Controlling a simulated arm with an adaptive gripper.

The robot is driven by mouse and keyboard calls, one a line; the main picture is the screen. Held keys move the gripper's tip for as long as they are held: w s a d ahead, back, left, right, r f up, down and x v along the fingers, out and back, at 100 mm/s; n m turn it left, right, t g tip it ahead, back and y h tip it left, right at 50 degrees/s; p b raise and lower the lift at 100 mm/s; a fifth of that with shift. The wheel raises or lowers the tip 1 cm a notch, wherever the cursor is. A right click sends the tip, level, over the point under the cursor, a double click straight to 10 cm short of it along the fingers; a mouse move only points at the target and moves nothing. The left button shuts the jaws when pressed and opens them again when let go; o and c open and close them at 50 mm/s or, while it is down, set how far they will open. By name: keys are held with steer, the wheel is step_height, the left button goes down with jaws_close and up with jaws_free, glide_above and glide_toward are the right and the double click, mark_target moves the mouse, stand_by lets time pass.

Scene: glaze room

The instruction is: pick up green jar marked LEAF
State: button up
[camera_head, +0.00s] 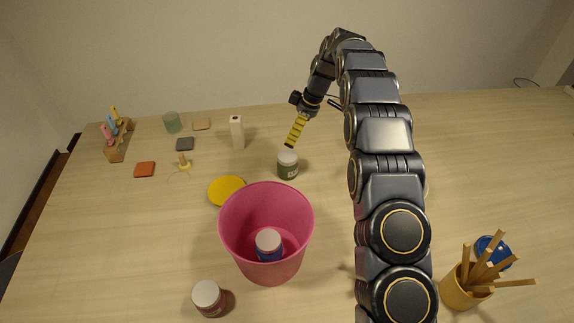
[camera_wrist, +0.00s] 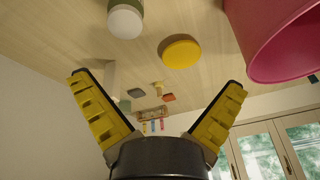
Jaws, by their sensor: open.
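A dark green jar (camera_head: 287,170) with a white lid stands upright on the table near the middle of the head view. A pale label shows on its side, too small to read. In the wrist view, its round white lid (camera_wrist: 125,22) shows at the top, left of centre, with a bit of green beside it. My gripper (camera_head: 290,145) has yellow fingers pointing down, just behind and above the jar, apart from it. In the wrist view, the fingers (camera_wrist: 158,80) are spread wide with nothing between them.
A pink bucket (camera_head: 236,222) holding a white-lidded blue jar (camera_head: 270,255) stands in front of the green jar. A yellow disc (camera_head: 226,188) lies left. A red jar (camera_head: 208,298) stands in front.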

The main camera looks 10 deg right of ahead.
mark_target(289, 155)
steer(key=w+f+n, duration=0.1)
steer(key=f, duration=0.2)
steer(key=w+f+n, duration=0.1)
steer(key=w+f, duration=0.1)
steer(key=w+d+f+n+y, duration=0.1)
steer(key=w+f, duration=0.1)
steer(key=f, duration=0.1)
steer(key=shift+f+t, duration=0.3)
steer(key=shift+t, duration=0.1)
steer(key=shift+x, duration=4)
steer(key=shift+a+r, duration=0.1)
steer(key=c, duration=1.2)
